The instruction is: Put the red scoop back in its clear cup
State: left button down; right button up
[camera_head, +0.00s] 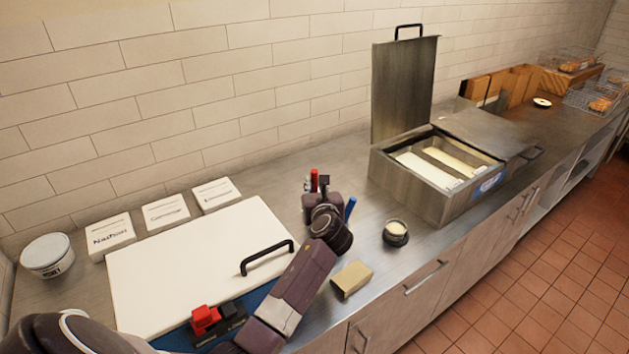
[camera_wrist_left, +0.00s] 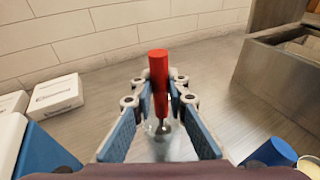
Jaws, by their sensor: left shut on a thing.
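The red scoop shows in the left wrist view as an upright red handle (camera_wrist_left: 158,75) with a thin metal lower part. In the head view only its red top (camera_head: 314,178) shows beside the gripper. My left gripper (camera_wrist_left: 160,98) is shut on the scoop; it also shows in the head view (camera_head: 318,187), above the counter near the back wall. The clear cup (camera_wrist_left: 158,146) is below the fingers, faint and partly hidden. The scoop's lower end appears at or in the cup's mouth; how deep, I cannot tell. My right gripper is not in view.
A white lid with a black handle (camera_head: 265,256) lies left. White boxes (camera_head: 165,212) and a tub (camera_head: 47,257) line the back. A blue object (camera_head: 350,207), a small black cup (camera_head: 396,236) and a tan block (camera_head: 351,280) are near. An open metal bin (camera_head: 415,190) stands right.

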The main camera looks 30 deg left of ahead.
pick_arm(q)
jog(key=shift+f, duration=0.4)
jog(key=c, duration=1.8)
grip_release()
